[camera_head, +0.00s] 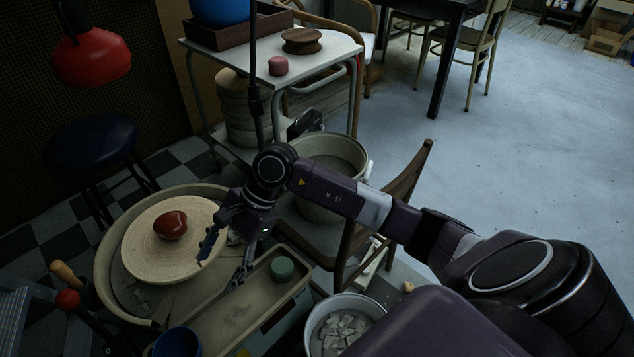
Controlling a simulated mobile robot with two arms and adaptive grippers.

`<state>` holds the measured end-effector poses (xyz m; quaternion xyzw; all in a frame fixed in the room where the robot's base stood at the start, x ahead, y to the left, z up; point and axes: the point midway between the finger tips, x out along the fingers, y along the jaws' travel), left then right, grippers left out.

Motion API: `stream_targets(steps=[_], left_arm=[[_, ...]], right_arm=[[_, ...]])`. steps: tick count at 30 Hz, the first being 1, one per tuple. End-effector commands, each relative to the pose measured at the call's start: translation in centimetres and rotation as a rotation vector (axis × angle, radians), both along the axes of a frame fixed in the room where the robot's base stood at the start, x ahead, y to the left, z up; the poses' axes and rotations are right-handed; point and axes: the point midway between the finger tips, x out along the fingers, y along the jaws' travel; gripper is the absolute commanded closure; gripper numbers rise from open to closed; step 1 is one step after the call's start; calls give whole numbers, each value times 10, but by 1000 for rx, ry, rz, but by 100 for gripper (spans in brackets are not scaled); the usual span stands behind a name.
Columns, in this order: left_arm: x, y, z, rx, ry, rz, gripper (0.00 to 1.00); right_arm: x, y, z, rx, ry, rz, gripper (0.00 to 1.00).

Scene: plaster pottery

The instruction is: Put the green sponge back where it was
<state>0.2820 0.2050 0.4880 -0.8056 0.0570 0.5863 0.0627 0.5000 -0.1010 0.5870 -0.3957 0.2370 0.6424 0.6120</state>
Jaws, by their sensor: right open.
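The green sponge (283,266) is a small round block. It sits at the right end of the long shallow tray (222,333) beside the potter's wheel. My right gripper (223,264) is open, with its fingers pointing down over the gap between the wheel and the tray. It is left of the sponge and apart from it, with nothing between the fingers. My left gripper is not in view.
The wheel head (150,258) carries a red-brown lump (171,225). A bucket (333,150) and a wooden chair (400,190) stand behind my right arm. A pail of shards (345,310) is in front.

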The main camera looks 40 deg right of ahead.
Motion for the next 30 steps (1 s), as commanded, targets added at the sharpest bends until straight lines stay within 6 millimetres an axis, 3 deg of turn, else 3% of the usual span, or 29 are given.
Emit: stream_targets(steps=[1, 4, 7, 10, 12, 15, 18, 20, 22, 26, 27, 30], left_arm=[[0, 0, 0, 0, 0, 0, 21], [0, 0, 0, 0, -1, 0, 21], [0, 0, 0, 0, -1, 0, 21], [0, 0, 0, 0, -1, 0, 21], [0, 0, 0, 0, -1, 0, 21], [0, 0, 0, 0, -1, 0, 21], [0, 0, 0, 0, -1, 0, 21], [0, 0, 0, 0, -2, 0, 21], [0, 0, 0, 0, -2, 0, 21], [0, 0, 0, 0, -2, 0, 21], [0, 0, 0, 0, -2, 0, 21], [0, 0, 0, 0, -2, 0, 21]], right_arm=[[-6, 38, 16, 159, 11, -46, 39], [-8, 93, 65, 470, 61, -169, 39], [-5, 121, 121, 778, 152, -316, 39], [6, 123, 176, 1074, 275, -484, 39], [18, 109, 206, 1272, 380, -615, 39], [37, 73, 232, 1541, 553, -819, 39], [55, 25, 234, 1785, 744, -1042, 39], [62, -6, 222, 1917, 866, -1186, 39], [66, -42, 199, 2059, 1011, -1366, 39], [52, -97, 130, 2275, 1285, -1738, 39], [42, -110, 105, -2132, -1251, 1710, 39], [2, -131, 39, -1772, -1146, 1624, 39]])
